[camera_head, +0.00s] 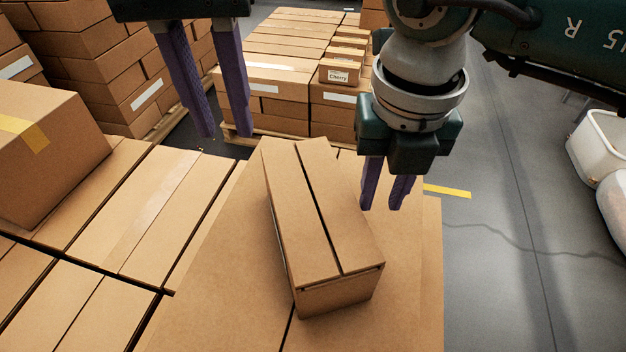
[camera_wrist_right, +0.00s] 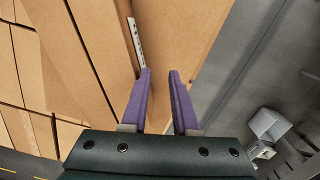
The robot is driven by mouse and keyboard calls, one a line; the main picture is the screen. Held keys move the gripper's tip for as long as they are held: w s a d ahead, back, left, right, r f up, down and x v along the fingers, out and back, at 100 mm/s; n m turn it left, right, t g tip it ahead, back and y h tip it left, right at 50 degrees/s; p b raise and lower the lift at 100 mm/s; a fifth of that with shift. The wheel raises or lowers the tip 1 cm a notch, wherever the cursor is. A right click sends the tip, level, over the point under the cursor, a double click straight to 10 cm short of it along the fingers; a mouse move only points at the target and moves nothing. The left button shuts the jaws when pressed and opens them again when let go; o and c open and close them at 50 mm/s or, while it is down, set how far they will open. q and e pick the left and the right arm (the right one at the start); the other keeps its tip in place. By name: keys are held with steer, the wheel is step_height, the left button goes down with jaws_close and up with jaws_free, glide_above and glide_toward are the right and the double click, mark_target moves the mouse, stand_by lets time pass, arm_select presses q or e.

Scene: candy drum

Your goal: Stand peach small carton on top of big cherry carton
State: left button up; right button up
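A brown carton (camera_head: 325,215) with a dark seam along its top lies at an angle on a larger flat carton surface (camera_head: 415,310). Its name cannot be read in the head view; a white label (camera_wrist_right: 135,42) shows edge-on on its side in the right wrist view. I cannot tell which carton is peach or which big one is cherry. My left gripper (camera_head: 223,134) is open and empty, above and left of the carton's far end. My right gripper (camera_head: 383,205) is open and empty, just right of the carton; its fingers also show apart in the right wrist view (camera_wrist_right: 159,75).
Behind, small cartons stand in a row on a pallet stack; the front one (camera_head: 340,73) is labelled "Cherry". Another carton (camera_head: 45,155) with yellow tape sits at left on flat cartons. White containers (camera_head: 598,145) stand at right beyond bare grey floor.

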steer(key=shift+r, duration=0.15)
step_height(320, 180, up, 12)
steer(key=shift+s, duration=0.45)
stand_by(0.4)
